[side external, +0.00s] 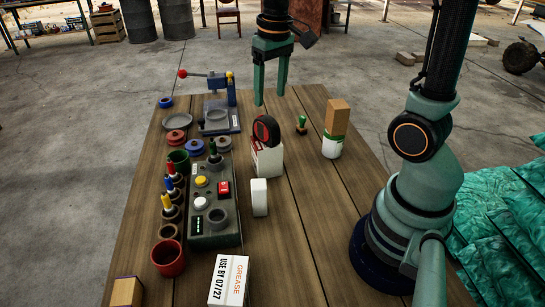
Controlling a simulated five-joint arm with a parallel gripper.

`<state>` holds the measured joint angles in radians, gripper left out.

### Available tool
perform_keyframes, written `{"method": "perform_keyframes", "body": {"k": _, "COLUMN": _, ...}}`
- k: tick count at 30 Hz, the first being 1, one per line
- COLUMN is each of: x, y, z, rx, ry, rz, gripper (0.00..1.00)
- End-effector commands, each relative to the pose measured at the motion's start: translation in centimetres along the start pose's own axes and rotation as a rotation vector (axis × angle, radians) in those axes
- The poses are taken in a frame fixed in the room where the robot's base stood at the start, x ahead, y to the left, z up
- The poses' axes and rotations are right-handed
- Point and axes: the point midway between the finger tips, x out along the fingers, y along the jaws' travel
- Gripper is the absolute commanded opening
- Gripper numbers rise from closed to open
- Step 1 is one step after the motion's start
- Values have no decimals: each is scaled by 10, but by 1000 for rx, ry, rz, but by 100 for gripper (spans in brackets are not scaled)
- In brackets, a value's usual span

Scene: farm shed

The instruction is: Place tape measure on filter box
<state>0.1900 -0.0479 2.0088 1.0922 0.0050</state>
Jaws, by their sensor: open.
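A round red and black object, which looks like the tape measure (266,130), stands on edge on top of a white box with red markings, which looks like the filter box (268,160). It appears to rest on the box, but the exact contact is hard to see. My gripper (270,98) is open and empty, pointing down above the tape measure and apart from it. The box's lettering is too small to read.
A white block (259,197) stands in front of the box. A grey button panel (212,235), colored pots and a red cup (167,258) fill the left. A brown block on a white-green can (333,145) and a green-handled stamp (301,125) stand right. A grease box (229,280) lies in front.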

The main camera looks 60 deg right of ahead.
Motion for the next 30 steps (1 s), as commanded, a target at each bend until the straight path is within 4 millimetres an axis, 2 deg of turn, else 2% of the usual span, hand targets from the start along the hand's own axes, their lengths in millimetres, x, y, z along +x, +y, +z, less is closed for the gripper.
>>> {"method": "perform_keyframes", "body": {"k": 5, "x": -12, "y": -3, "z": 3, "rx": -9, "ry": 18, "rz": -1, "gripper": 70}}
{"method": "perform_keyframes", "body": {"k": 8, "x": -21, "y": -11, "z": 12, "rx": -32, "ry": 67, "rz": -4, "gripper": 70}}
{"method": "perform_keyframes", "body": {"k": 15, "x": -39, "y": -37, "z": 49, "rx": -121, "ry": 252, "rz": -27, "gripper": 70}}
{"method": "perform_keyframes", "body": {"k": 21, "x": -41, "y": -50, "z": 70, "rx": -173, "ry": 365, "rz": -48, "gripper": 70}}
{"method": "perform_keyframes", "body": {"k": 30, "x": -40, "y": -54, "z": 77, "rx": -189, "ry": 403, "rz": -56, "gripper": 70}}
